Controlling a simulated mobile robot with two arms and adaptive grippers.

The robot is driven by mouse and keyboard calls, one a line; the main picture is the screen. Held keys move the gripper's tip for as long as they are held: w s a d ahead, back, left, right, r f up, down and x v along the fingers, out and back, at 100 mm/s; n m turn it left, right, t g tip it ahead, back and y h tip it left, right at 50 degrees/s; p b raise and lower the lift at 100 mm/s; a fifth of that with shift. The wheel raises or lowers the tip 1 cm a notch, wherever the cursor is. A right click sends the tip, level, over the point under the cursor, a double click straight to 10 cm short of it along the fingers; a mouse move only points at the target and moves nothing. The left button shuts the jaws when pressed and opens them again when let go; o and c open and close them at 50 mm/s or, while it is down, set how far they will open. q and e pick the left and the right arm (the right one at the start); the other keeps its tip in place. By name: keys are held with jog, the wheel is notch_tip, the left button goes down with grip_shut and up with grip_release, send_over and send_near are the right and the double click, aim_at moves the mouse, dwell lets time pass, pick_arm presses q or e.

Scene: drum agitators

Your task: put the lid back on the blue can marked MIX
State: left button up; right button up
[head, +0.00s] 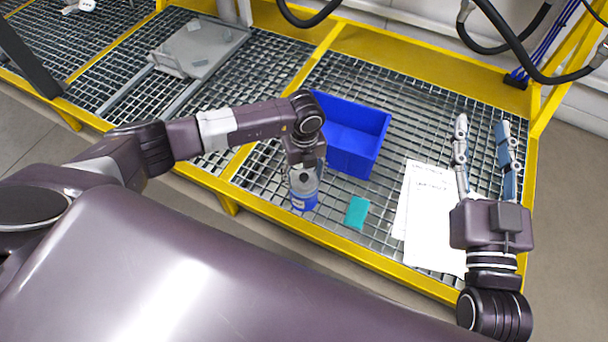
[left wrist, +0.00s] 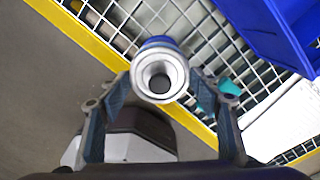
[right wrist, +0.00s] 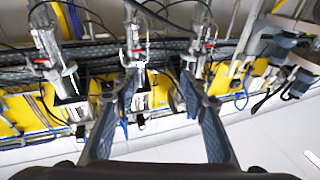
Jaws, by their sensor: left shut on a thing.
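The blue can (head: 304,201) stands near the front yellow edge of the grating in the head view; a little of its blue shows in the left wrist view (left wrist: 158,42). A silver round piece, seemingly the lid (left wrist: 160,72), with a dark centre is over the can. My left gripper (head: 304,175) points down and is shut on its sides. I cannot tell whether this piece touches the can's rim. The MIX marking is not readable. My right gripper (head: 484,135) is open and empty above the right side of the grating.
A blue bin (head: 349,158) stands just behind the can. A teal block (head: 357,212) and white papers (head: 430,215) lie to the right. A grey tray (head: 205,50) is at the back left. Black hoses (head: 490,45) hang at the back. Open grating lies left of the bin.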

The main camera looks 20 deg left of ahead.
jog(key=shift+w+d+f+g, duration=0.15)
jog(key=shift+f+g, duration=0.35)
jog(key=shift+f, duration=0.5)
dwell(0.6)
jog(key=shift+f, duration=0.25)
jog(key=shift+f, duration=0.1)
pick_arm(q)
jog(key=shift+p, duration=0.3)
pick_arm(e)
jog(key=shift+f+h, duration=0.25)
jog(key=shift+h, duration=0.05)
pick_arm(q)
jog(key=shift+f, duration=0.1)
pick_arm(e)
jog(key=shift+d+f+g, duration=0.1)
jog(key=shift+f+g, duration=0.05)
jog(key=shift+g, duration=0.15)
jog(key=shift+f, duration=0.2)
jog(key=shift+f, duration=0.1)
dwell(0.6)
